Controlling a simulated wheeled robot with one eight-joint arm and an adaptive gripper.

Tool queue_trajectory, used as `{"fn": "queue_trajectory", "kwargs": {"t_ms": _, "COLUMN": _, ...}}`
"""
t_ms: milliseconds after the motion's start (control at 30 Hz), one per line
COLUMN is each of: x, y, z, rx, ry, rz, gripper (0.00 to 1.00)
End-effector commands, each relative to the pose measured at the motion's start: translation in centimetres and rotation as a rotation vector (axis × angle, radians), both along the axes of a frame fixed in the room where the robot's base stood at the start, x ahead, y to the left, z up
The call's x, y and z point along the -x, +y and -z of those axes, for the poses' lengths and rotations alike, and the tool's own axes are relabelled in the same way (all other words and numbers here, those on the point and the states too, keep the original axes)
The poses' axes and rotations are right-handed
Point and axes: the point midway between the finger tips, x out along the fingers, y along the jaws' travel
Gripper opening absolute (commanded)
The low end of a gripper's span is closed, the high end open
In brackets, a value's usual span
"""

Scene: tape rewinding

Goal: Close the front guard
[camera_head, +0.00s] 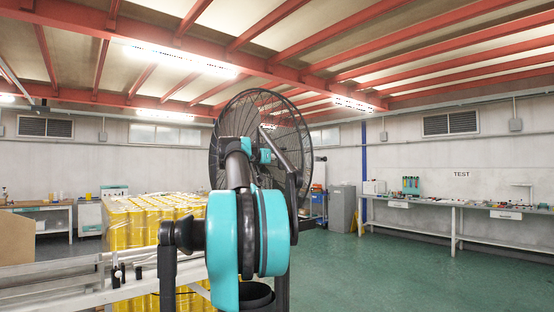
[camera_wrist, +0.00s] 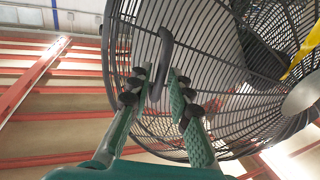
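The front guard is a large round black wire mesh; in the head view (camera_head: 232,125) it stands up behind my arm. In the wrist view the mesh (camera_wrist: 222,50) fills the middle and right. A dark curved handle (camera_wrist: 163,50) sticks out from the mesh near its rim. My gripper (camera_wrist: 160,76) is open, with its green fingers on either side of the handle's lower part. Gaps seem to show between fingers and handle; I cannot tell whether either touches it.
Stacked yellow rolls (camera_head: 150,217) stand left of my arm. A metal rail frame (camera_head: 60,275) runs along the lower left. Workbenches (camera_head: 500,222) line the right wall. The green floor (camera_head: 400,275) at right is clear. A grey disc (camera_wrist: 303,93) shows at the right of the wrist view.

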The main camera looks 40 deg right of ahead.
Motion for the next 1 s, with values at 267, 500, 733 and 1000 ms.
{"fn": "queue_trajectory", "kwargs": {"t_ms": 267, "x": 0.0, "y": 0.0, "z": 0.0, "rx": 0.000, "ry": 0.000, "rz": 0.000, "gripper": 0.00}}
{"fn": "queue_trajectory", "kwargs": {"t_ms": 500, "x": 0.0, "y": 0.0, "z": 0.0, "rx": 0.000, "ry": 0.000, "rz": 0.000, "gripper": 0.00}}
{"fn": "queue_trajectory", "kwargs": {"t_ms": 733, "x": -0.6, "y": -3.6, "z": 0.0, "rx": 0.000, "ry": 0.000, "rz": 0.002, "gripper": 0.00}}
{"fn": "queue_trajectory", "kwargs": {"t_ms": 1000, "x": -0.9, "y": -6.8, "z": 0.0, "rx": 0.000, "ry": 0.000, "rz": 0.000, "gripper": 0.00}}
